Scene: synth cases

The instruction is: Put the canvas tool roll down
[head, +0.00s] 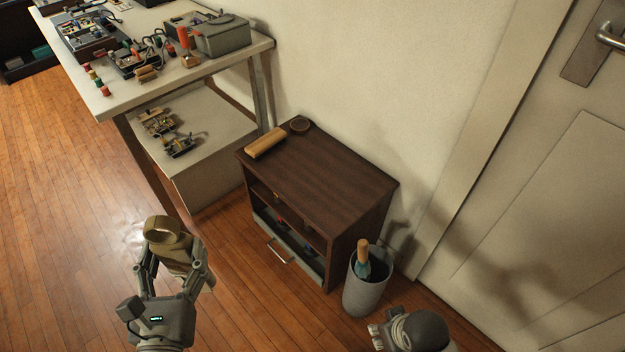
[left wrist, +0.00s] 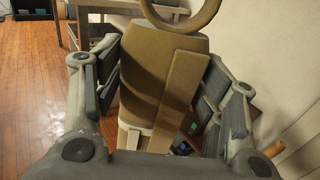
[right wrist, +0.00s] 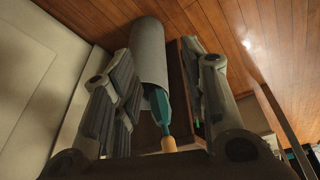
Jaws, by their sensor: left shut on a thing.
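The tan canvas tool roll (head: 178,257) has a ring-shaped loop on top. My left gripper (head: 172,266) is shut on it and holds it in front of the workbench, left of the dark cabinet. In the left wrist view the tool roll (left wrist: 165,75) stands between both fingers, its loop at the top edge. The fingers hide parts of its sides. My right gripper (right wrist: 155,65) is open and empty in the right wrist view. In the head view only part of it shows at the bottom edge.
A cluttered workbench (head: 125,98) is at upper left.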

